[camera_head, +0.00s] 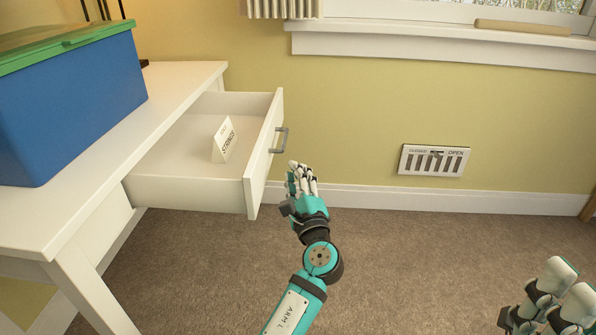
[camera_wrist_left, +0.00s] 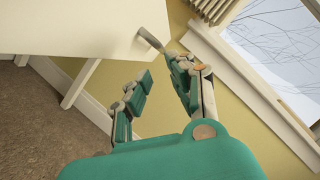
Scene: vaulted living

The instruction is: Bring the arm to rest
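My left gripper (camera_head: 300,178), on the teal arm marked "ARM L", is just right of the open drawer's front. In the left wrist view its fingers (camera_wrist_left: 163,85) are spread with only wall between them, so it is open and empty. The grey drawer handle (camera_head: 279,140) is close beyond the fingertips; it also shows in the left wrist view (camera_wrist_left: 150,38). I cannot tell whether a finger touches it. My right gripper (camera_head: 545,300) is partly in view at the lower right; its opening is unclear.
The white desk (camera_head: 180,85) has its drawer (camera_head: 190,190) pulled out, with a small folded card (camera_head: 224,140) inside. A blue box with a green lid (camera_head: 75,95) stands on the desk. A wall vent (camera_head: 433,160) is to the right. The brown carpet (camera_head: 430,260) is clear.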

